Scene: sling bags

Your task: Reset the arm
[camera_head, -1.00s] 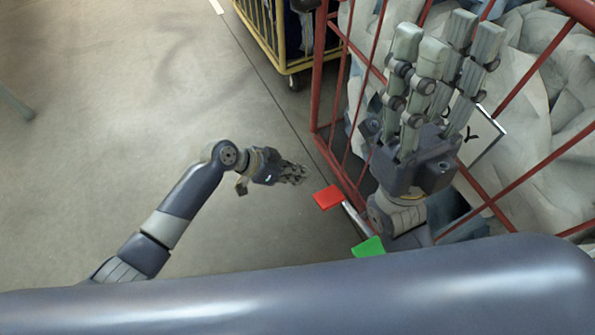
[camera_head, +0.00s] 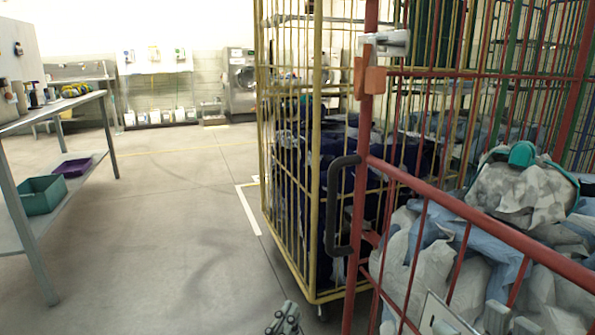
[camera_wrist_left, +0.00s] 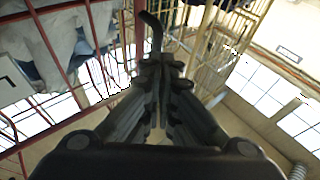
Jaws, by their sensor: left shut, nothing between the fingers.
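My left gripper (camera_head: 283,320) shows only in part at the bottom edge of the head view, low in front of the carts. In the left wrist view my left gripper (camera_wrist_left: 160,75) has its fingers together, with nothing between them. It points up, with cart bars around it in the picture. My right gripper is hardly in view: some grey finger-like shapes (camera_head: 497,320) show at the bottom right of the head view, too cut off to read.
A red cage cart (camera_head: 455,205) full of grey and light blue bags stands at the right. A yellow cage cart (camera_head: 316,180) with dark blue bags stands behind it. A table (camera_head: 60,112) stands at the left. The floor (camera_head: 150,250) between is clear.

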